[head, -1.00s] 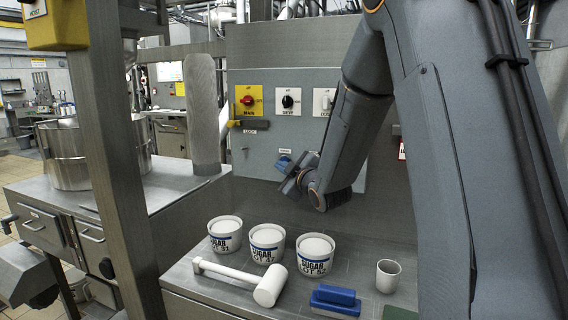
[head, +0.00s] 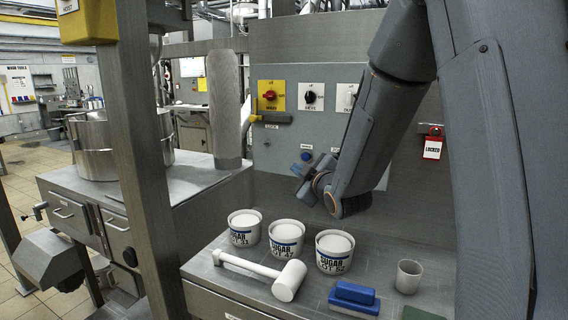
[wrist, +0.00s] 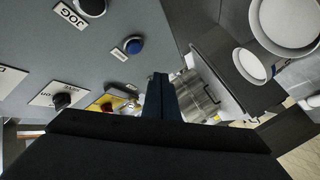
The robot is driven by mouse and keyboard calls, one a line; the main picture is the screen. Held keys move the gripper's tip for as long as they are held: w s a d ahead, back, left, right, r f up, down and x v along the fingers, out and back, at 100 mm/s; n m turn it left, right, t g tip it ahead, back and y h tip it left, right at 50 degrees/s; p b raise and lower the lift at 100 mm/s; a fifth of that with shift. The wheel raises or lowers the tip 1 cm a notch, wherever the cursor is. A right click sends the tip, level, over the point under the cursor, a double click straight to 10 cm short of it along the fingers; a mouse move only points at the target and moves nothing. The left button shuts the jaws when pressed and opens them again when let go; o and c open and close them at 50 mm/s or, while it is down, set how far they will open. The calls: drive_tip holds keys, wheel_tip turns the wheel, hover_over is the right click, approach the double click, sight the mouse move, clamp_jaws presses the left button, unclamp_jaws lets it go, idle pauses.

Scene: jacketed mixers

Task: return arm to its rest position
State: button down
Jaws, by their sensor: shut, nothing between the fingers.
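My arm comes down from the upper right in the head view. My gripper (head: 303,168) hangs in front of the grey control panel (head: 275,150), above the back of the steel bench. In the wrist view my gripper (wrist: 160,80) shows as dark fingers together, with nothing between them. The panel has a red knob on a yellow plate (head: 270,96), a black knob (head: 312,97), a partly hidden third switch (head: 346,98) and a blue button (head: 306,156). The wrist view shows the blue button (wrist: 133,46) and a JOG label (wrist: 70,15).
A red lock with a LOCKED tag (head: 432,147) hangs on the right. A steel post (head: 135,150) and steel vessel (head: 95,145) are left.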

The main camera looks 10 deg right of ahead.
drive_tip(key=s+d+f+m+g+h, duration=0.1)
drive_tip(key=s+f+m+g+h, duration=0.1)
drive_tip(key=s+f+m+g, duration=0.65)
drive_tip(key=s+f+g, duration=0.2)
drive_tip(key=s, duration=0.8)
drive_tip(key=s+a+f+m+g, duration=0.1)
drive_tip(key=s+f+m+g, duration=0.2)
drive_tip(key=s, duration=1.1)
wheel_tip(320, 180, down, 6)
drive_tip(key=shift+s+r+g+h, duration=0.25)
drive_tip(key=shift+g+h, duration=0.05)
drive_tip(key=shift+g, duration=0.65)
